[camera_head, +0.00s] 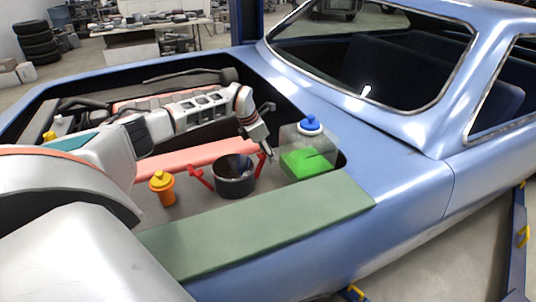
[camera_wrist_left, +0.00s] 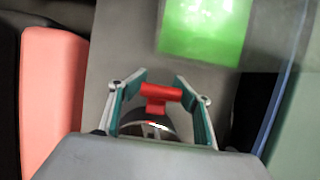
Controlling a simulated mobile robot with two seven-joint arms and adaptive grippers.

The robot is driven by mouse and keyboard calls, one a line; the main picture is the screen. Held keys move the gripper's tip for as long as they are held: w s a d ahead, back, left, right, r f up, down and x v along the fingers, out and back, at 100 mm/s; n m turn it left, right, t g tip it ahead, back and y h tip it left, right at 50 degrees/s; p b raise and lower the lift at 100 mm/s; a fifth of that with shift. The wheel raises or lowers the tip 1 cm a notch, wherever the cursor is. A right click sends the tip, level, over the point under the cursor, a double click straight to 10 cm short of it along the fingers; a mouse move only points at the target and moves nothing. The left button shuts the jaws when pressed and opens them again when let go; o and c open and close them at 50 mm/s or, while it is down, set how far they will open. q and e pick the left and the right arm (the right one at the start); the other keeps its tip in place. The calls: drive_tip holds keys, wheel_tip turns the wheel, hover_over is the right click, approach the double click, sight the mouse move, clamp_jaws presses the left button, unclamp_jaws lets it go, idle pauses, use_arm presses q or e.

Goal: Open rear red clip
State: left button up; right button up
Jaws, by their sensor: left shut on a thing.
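A dark round canister (camera_head: 234,182) stands in the engine bay. One red clip (camera_head: 200,177) sticks out at a slant from its left side. Another red clip (camera_head: 262,156) is at its right side, partly hidden by my left gripper (camera_head: 268,154). In the left wrist view this red clip (camera_wrist_left: 158,94) shows as a T-shaped handle. The fingers of my left gripper (camera_wrist_left: 160,80) are shut on the handle's bar, one at each end. The canister's rim shows just behind the clip, mostly hidden by the gripper body. My right gripper is not in view.
A clear tank with green liquid (camera_head: 305,160) and a blue cap stands close to the right of my left gripper. A green mat (camera_head: 260,222) covers the near fender. A pink bar (camera_head: 200,158) runs behind.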

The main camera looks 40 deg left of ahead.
sight(257, 170)
use_arm(q)
drive_tip(key=shift+w+r, duration=0.1)
drive_tip(key=shift+r, duration=0.15)
idle(0.5)
drive_tip(key=o, duration=1.6)
drive_tip(key=shift+o, duration=0.2)
drive_tip(key=shift+f, duration=0.1)
drive_tip(key=v, duration=1.2)
drive_tip(key=shift+f, duration=0.1)
